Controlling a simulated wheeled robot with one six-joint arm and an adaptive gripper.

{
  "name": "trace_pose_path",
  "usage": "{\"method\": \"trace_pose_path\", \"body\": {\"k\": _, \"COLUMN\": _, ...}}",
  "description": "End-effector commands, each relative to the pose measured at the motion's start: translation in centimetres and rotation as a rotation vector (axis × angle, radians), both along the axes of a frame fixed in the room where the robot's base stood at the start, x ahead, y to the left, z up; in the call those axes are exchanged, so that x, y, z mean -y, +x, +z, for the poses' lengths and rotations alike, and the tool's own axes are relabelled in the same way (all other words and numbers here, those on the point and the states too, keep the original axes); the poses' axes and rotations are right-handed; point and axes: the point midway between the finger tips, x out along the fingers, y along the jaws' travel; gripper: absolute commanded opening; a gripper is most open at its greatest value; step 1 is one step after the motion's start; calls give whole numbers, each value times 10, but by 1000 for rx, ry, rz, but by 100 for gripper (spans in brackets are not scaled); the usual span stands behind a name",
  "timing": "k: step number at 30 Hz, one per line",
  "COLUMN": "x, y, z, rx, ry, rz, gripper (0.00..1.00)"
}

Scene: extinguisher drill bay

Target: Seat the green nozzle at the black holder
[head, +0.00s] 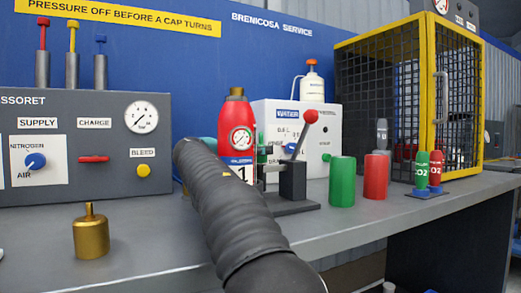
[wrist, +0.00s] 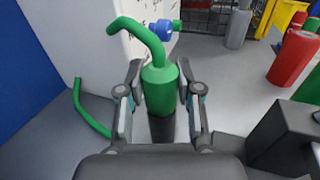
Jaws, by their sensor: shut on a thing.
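The green nozzle (wrist: 160,92) is between the two fingers of my gripper (wrist: 160,95) in the wrist view, and the gripper is shut on it. Its curved green tube rises from the top and bends to the left. A dark cylinder (wrist: 161,128) shows directly below the nozzle; it looks like the black holder, but I cannot tell whether the nozzle touches it or is seated in it. In the head view my arm hides the gripper and the nozzle.
A red extinguisher (head: 236,120) and a lever stand (head: 292,180) with a red knob are beside my arm. Green (head: 342,182) and red (head: 376,176) cylinders stand to the right. A brass piece (head: 90,232) stands front left. A loose green hose (wrist: 92,112) lies left of the gripper.

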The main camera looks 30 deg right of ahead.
Motion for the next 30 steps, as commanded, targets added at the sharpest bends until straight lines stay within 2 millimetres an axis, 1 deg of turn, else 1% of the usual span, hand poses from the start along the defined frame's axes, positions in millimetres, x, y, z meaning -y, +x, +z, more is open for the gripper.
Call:
{"method": "trace_pose_path", "body": {"k": 3, "x": 1, "y": 1, "z": -4, "rx": -1, "ry": 0, "rz": 0, "gripper": 0}}
{"method": "trace_pose_path", "body": {"k": 12, "x": 1, "y": 1, "z": -4, "rx": -1, "ry": 0, "rz": 0, "gripper": 0}}
{"method": "trace_pose_path", "body": {"k": 13, "x": 1, "y": 1, "z": -4, "rx": -1, "ry": 0, "rz": 0, "gripper": 42}}
{"method": "trace_pose_path", "body": {"k": 14, "x": 1, "y": 1, "z": -4, "rx": -1, "ry": 0, "rz": 0, "gripper": 49}}
{"method": "trace_pose_path", "body": {"k": 15, "x": 0, "y": 1, "z": -4, "rx": -1, "ry": 0, "rz": 0, "gripper": 59}}
{"method": "trace_pose_path", "body": {"k": 16, "x": 0, "y": 1, "z": -4, "rx": -1, "ry": 0, "rz": 0, "gripper": 64}}
{"method": "trace_pose_path", "body": {"k": 26, "x": -2, "y": 0, "z": -4, "rx": -1, "ry": 1, "rz": 2, "gripper": 64}}
{"method": "trace_pose_path", "body": {"k": 30, "x": -14, "y": -4, "z": -3, "rx": 0, "ry": 0, "rz": 5, "gripper": 64}}
